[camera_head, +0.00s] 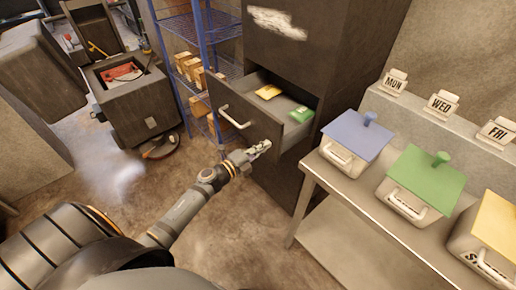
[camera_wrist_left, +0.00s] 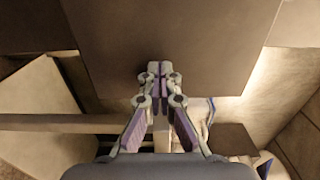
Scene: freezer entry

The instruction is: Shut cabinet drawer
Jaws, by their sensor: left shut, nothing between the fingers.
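A dark cabinet drawer (camera_head: 246,122) stands pulled open from a tall dark cabinet (camera_head: 318,60) in the head view. Its front has a pale bar handle (camera_head: 234,118). A yellow item (camera_head: 268,92) and a green item (camera_head: 301,115) lie inside the drawer. My left gripper (camera_head: 262,148) is shut and empty, at the lower right part of the drawer front. In the left wrist view, the closed fingertips (camera_wrist_left: 160,68) are in front of a broad dark panel (camera_wrist_left: 175,35); I cannot tell whether they touch it. My right gripper is not in view.
A table (camera_head: 312,170) on the right holds blue (camera_head: 357,135), green (camera_head: 425,175) and yellow (camera_head: 497,225) lidded containers close to the drawer. A blue wire shelf (camera_head: 203,65) with boxes stands left of the cabinet. Open floor (camera_head: 235,230) lies below my left arm.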

